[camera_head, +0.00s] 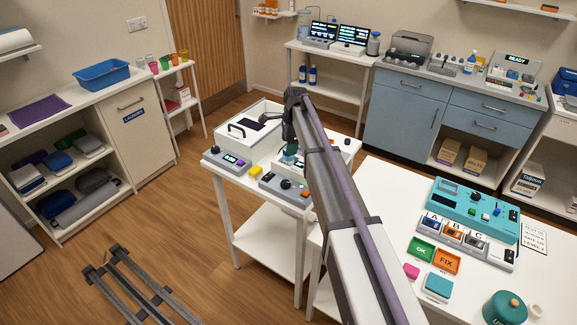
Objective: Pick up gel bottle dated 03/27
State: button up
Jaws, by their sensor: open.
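No date such as 03/27 is legible on any bottle, so I cannot tell which one is the gel bottle. A blue bottle (470,63) stands on the counter at the back right. My gripper (289,152) is open, low over the small white table, beside a teal item partly hidden behind it. My arm hides part of this table.
The small white table (285,232) carries a white bin (262,108), grey devices (228,161) and a yellow block (256,173). A right-hand table holds a teal device (470,205) and a green round container (505,308). Wooden floor is open at left, apart from rails.

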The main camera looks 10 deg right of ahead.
aim_at(288, 159)
jog(key=f+b, duration=0.1)
jog(key=f, duration=0.1)
jog(key=f+b, duration=0.1)
jog(key=shift+a+f, duration=0.2)
jog(key=shift+f, duration=0.2)
jog(key=shift+r, duration=0.25)
jog(key=c, duration=1.1)
